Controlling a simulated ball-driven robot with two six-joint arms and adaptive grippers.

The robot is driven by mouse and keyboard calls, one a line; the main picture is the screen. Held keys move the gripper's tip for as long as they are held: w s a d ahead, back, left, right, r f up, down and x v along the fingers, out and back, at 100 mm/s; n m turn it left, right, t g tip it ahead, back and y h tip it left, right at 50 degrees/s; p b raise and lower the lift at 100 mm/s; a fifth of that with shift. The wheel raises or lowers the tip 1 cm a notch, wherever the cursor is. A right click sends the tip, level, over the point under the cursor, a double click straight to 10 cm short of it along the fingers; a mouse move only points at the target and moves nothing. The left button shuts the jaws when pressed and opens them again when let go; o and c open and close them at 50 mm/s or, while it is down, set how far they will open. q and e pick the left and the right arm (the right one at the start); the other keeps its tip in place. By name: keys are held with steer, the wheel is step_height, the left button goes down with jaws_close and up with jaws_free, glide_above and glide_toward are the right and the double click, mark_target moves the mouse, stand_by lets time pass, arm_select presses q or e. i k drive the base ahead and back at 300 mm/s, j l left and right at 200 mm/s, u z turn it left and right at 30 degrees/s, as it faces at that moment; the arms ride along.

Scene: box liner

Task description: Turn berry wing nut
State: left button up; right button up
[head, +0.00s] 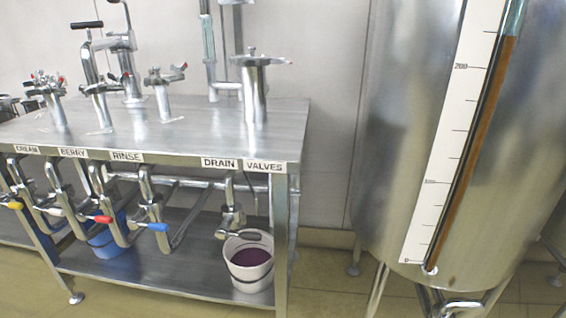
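The BERRY label (72,153) is on the front edge of the steel table, between the CREAM label (27,149) and the RINSE label (126,156). Steel fittings stand on the table top above these labels. One fitting (162,95) has a winged top with a red tip. A fitting at the left (53,105) has several red-tipped parts. Between them is a bent pipe (97,95). I cannot tell which part is the berry wing nut. Neither of my grippers is in view.
Pipes below the table carry a red lever (96,218) and a blue lever (152,227). A blue bucket (104,244) and a white bucket (232,272) with purple liquid stand on the lower shelf (185,272). A large steel tank (400,110) stands at right.

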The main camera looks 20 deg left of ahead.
mark_target(119, 80)
steer(key=u, duration=1.7)
steer(key=i+j+z, duration=0.1)
steer(key=i+j, duration=0.5)
steer(key=j, duration=0.1)
